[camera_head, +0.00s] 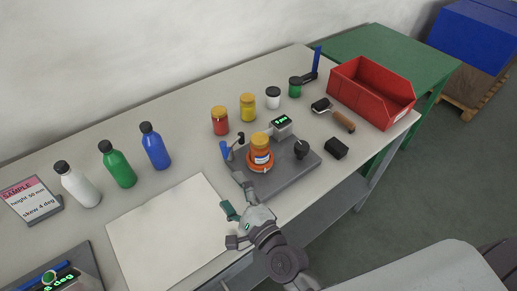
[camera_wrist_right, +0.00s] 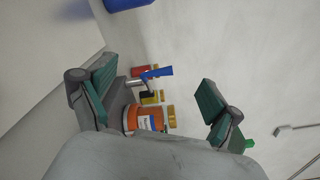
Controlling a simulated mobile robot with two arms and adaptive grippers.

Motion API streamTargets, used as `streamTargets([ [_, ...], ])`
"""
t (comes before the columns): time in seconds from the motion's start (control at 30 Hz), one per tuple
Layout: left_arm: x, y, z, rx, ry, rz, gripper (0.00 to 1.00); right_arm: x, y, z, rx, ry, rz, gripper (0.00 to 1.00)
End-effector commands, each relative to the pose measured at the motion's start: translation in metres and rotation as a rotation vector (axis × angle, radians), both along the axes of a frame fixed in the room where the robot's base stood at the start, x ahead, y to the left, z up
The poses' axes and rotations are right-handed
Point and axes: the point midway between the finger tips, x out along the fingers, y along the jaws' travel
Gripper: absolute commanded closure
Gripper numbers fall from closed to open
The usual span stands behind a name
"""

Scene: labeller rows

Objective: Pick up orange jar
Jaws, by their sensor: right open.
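The orange jar (camera_head: 261,152) has a yellow-orange lid and a pale label. It stands upright on an orange round seat of the grey labelling device (camera_head: 285,187). In the right wrist view the orange jar (camera_wrist_right: 143,118) shows sideways, between the fingers but beyond them, partly hidden by the gripper's body. My right gripper (camera_head: 234,226) is open and empty, over the near left of the device, at the edge of the white mat. It also shows open in the right wrist view (camera_wrist_right: 155,98). My left gripper is not in view.
Red, yellow, white and green jars (camera_head: 248,107) stand behind the device. White, green and blue bottles (camera_head: 117,165) stand at left. A red bin (camera_head: 372,92), a roller (camera_head: 333,114) and a black block (camera_head: 336,148) lie at right. The white mat (camera_head: 165,235) is bare.

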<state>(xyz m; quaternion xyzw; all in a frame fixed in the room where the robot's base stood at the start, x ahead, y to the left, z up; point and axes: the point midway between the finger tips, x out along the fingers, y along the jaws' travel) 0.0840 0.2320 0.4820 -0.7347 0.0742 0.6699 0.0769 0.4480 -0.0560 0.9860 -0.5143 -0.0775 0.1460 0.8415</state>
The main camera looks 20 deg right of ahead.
Motion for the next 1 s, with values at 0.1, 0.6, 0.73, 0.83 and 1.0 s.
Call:
streamTargets([
  [0.1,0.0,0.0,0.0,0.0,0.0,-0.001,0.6,0.017,-0.022,0.001,0.453,0.006,-0.22,0.1],
  [0.6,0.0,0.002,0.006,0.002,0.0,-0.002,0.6,0.033,-0.08,-0.033,1.12,-0.028,-0.617,0.1],
  [0.73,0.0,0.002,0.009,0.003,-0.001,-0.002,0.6,0.059,-0.089,-0.033,1.117,-0.028,-0.614,0.1],
  [0.83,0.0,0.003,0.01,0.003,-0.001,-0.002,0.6,0.076,-0.095,-0.034,1.116,-0.027,-0.615,0.1],
  [1.0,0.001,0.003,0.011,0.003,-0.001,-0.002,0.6,0.092,-0.1,-0.035,1.116,-0.024,-0.614,0.1],
])
